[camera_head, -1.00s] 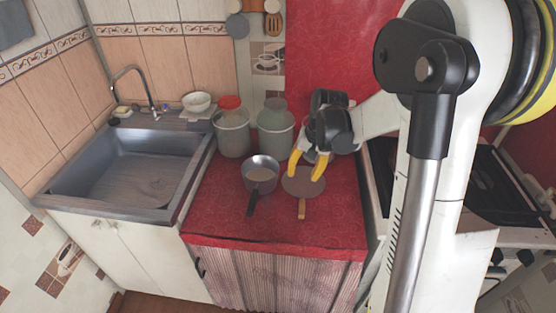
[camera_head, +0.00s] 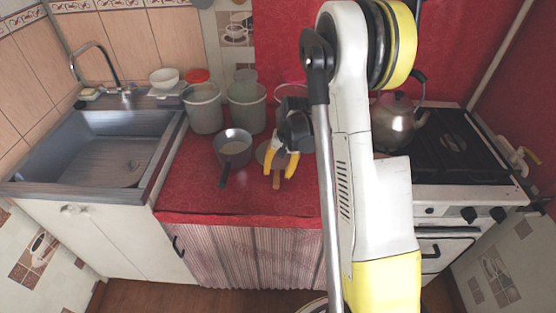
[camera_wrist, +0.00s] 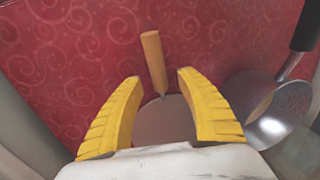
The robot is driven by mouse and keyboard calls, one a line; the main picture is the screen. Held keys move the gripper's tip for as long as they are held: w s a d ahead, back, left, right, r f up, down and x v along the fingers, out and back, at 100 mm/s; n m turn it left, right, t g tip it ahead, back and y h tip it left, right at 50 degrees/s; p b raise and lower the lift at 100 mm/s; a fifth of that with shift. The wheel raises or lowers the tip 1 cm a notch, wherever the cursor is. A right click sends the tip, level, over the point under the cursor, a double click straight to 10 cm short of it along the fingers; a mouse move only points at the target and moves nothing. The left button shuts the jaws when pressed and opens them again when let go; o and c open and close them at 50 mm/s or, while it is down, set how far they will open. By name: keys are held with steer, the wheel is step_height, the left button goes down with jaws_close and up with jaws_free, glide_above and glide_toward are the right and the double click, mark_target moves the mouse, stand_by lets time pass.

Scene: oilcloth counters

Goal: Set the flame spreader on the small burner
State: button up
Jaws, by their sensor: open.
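The flame spreader is a flat round disc with a wooden handle (camera_head: 276,182), lying on the red oilcloth counter. In the wrist view its handle (camera_wrist: 153,62) points away from me, and the disc (camera_wrist: 163,122) lies between and beneath my yellow fingers. My gripper (camera_head: 281,172) is open over the spreader; I cannot tell whether it touches it. The fingers (camera_wrist: 159,78) stand either side of the spreader in the wrist view. The stove (camera_head: 455,147) is at the right with dark grates. My arm hides part of it, and I cannot make out the small burner.
A saucepan (camera_head: 232,147) stands just left of the spreader, its dark handle toward the front. Pots (camera_head: 204,110) stand behind. A kettle (camera_head: 398,122) sits on the stove's left part. The sink (camera_head: 100,150) is at far left.

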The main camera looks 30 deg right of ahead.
steer(key=shift+w+a+f, duration=0.1)
steer(key=shift+f, duration=0.5)
steer(key=shift+w+a+f, duration=0.1)
steer(key=shift+f, duration=0.5)
steer(key=shift+s+r, duration=0.1)
jaws_close()
